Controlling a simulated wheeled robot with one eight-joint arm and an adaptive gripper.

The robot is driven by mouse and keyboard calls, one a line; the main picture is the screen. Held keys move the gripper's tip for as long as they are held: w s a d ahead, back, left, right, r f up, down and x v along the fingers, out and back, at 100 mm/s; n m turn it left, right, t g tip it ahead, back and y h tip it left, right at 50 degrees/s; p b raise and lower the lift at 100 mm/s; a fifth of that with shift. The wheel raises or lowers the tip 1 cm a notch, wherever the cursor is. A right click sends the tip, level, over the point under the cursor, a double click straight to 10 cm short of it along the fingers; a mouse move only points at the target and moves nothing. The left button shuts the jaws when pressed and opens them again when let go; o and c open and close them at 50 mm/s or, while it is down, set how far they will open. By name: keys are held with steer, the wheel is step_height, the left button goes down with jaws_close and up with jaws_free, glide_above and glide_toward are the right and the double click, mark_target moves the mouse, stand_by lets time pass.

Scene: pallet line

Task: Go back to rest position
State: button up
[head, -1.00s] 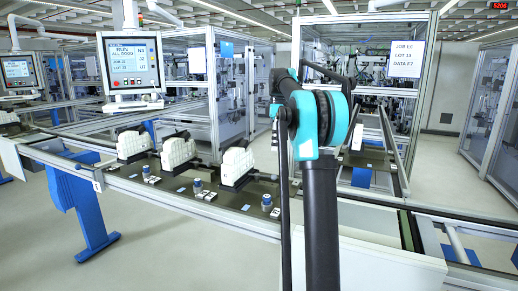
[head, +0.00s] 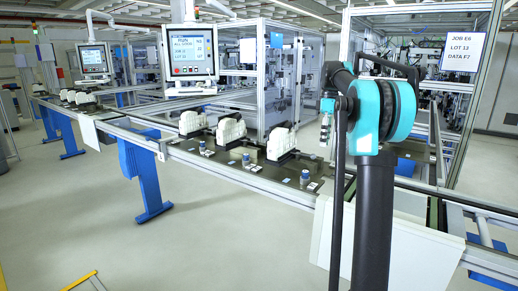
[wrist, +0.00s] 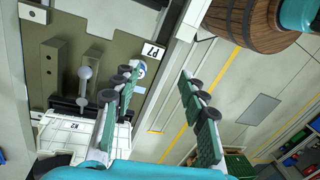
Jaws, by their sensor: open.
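My gripper (wrist: 158,84) is open and empty in the wrist view, its two green-padded fingers spread apart. Its left finger overlaps the edge of a pallet (wrist: 52,18) marked P7. A white ribbed part (wrist: 80,138) with a K2 label lies on that pallet, below a grey metal handle-like piece (wrist: 85,88). The gap between the fingers shows the pallet's edge and the line frame. In the head view my raised arm stands right of centre, and the gripper's fingers cannot be made out there.
The conveyor line (head: 230,172) crosses the head view, with white parts (head: 282,142) on its pallets. A screen (head: 190,54) and glazed cells (head: 285,80) stand behind. A white panel (head: 400,240) is close beside my arm. A wooden barrel (wrist: 250,22) is at upper right in the wrist view. Floor at left is open.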

steer(key=s+a+f+m+t, duration=0.3)
steer(key=s+f+m, duration=0.3)
steer(key=s+f, duration=0.9)
steer(key=s+a+f+m+t, duration=0.3)
steer(key=s+f+m, duration=0.3)
steer(key=s+f, duration=1)
steer(key=s, duration=0.3)
steer(key=shift+s+a+f+m+h, duration=0.15)
steer(key=shift+s+f+m+h, duration=0.15)
steer(key=shift+s+m+h, duration=0.1)
